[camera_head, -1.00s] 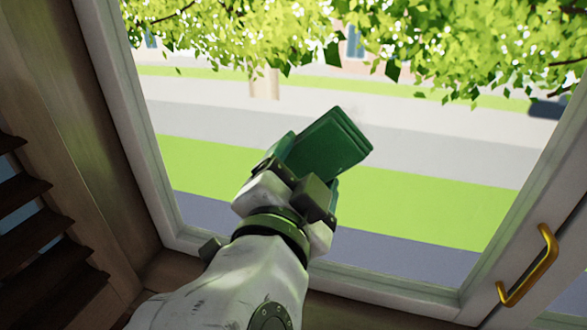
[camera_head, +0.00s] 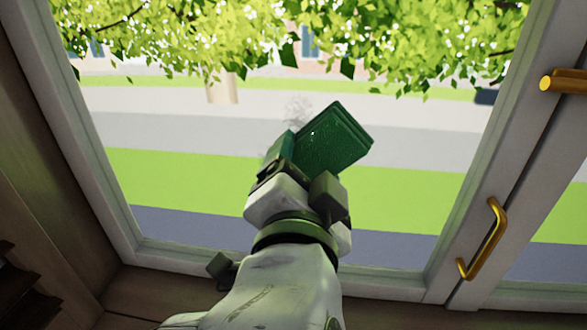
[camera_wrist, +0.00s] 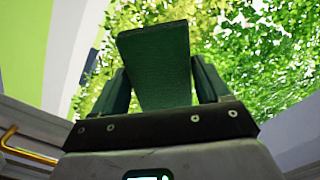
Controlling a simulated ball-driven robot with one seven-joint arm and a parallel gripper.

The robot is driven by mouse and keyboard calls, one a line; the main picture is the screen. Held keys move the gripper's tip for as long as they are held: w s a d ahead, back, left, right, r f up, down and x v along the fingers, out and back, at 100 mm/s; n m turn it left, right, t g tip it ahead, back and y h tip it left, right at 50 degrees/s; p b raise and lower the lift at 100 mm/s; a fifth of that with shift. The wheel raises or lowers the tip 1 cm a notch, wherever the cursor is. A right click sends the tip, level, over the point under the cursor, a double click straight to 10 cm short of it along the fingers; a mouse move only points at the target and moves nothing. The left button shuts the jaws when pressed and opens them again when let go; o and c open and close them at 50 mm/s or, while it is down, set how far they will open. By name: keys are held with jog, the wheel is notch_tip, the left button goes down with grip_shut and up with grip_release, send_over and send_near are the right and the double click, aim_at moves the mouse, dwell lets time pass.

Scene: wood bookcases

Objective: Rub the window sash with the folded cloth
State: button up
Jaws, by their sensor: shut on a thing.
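The folded cloth (camera_head: 335,138) is dark green and layered. My gripper (camera_head: 303,165) is shut on it, and the cloth sticks out beyond the fingertips. In the wrist view the cloth (camera_wrist: 158,65) stands between the two fingers of my gripper (camera_wrist: 160,88). The window sash (camera_head: 75,140) has a pale frame around a large clear pane. The cloth is in front of the pane, away from the frame bars; I cannot tell whether it touches the glass. A faint grey smudge (camera_head: 297,108) shows just left of the cloth's upper edge.
A brass handle (camera_head: 483,240) is on the sash's right bar. Another brass handle (camera_head: 563,82) is at the upper right, and one shows at the left in the wrist view (camera_wrist: 22,148). Brown wood (camera_head: 40,200) borders the window at left. Trees and lawn lie outside.

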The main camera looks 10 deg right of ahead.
aim_at(310, 146)
jog(key=shift+d+f+b, duration=0.1)
jog(key=shift+b, duration=0.2)
jog(key=shift+w+a+b, duration=0.5)
jog(key=shift+a+b, duration=0.1)
jog(key=shift+a, duration=0.55)
jog(key=shift+w+a+b, duration=0.45)
jog(key=shift+a+b, duration=0.2)
jog(key=shift+a, duration=0.55)
jog(key=shift+w+a+b, duration=0.5)
jog(key=shift+a+b, duration=0.1)
jog(key=shift+a, duration=0.55)
jog(key=shift+r+p, duration=0.7)
jog(key=shift+r, duration=0.95)
jog(key=shift+s+d, duration=0.5)
jog(key=shift+d, duration=0.65)
jog(key=shift+s+d, duration=0.5)
jog(key=shift+d, duration=0.7)
jog(key=shift+s+d, duration=0.5)
jog(key=shift+d, duration=0.65)
jog(key=shift+f+b, duration=0.1)
jog(key=shift+b, duration=0.3)
jog(key=shift+a, duration=0.1)
